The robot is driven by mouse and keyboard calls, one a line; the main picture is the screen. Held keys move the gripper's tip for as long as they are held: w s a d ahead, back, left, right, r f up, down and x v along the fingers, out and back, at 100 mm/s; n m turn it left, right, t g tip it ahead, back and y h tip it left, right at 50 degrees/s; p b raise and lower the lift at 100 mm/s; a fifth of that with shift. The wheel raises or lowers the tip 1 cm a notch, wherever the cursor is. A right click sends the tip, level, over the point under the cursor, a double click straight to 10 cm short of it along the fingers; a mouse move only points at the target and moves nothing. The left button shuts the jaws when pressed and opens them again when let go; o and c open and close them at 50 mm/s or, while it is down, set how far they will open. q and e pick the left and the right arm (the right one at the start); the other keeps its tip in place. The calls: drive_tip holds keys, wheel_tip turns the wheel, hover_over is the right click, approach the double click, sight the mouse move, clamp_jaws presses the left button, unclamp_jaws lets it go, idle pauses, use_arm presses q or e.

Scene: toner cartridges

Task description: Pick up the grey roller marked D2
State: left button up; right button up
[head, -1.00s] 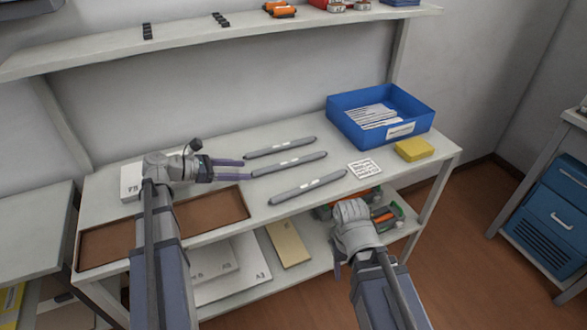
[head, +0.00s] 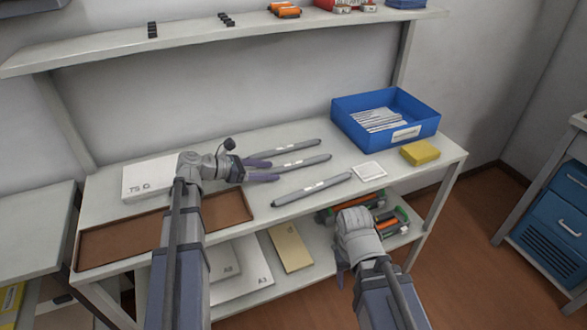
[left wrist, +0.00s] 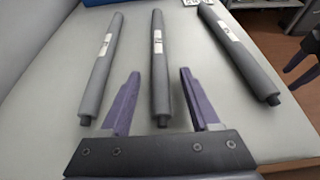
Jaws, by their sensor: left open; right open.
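Three grey rollers with small white labels lie side by side on the table: a back roller (head: 290,147), a middle roller (head: 305,162) and a front roller (head: 312,189). The label writing is too small to read, so I cannot tell which is D2. My left gripper (head: 262,170) is open at the left end of the middle roller. In the left wrist view, the middle roller (left wrist: 159,70) has its near end between the open fingers (left wrist: 160,100), with the back roller (left wrist: 103,70) to the left and the front roller (left wrist: 240,60) to the right.
A brown tray (head: 115,245) and a white box (head: 150,180) are at the left. A blue bin (head: 345,118) with papers, a yellow block (head: 420,153) and a white card (head: 369,171) are at the right. A shelf (head: 190,35) runs above.

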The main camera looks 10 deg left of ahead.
use_arm(q)
drive_tip(key=shift+d, duration=0.1)
drive_tip(key=shift+c, duration=0.4)
clamp_jaws()
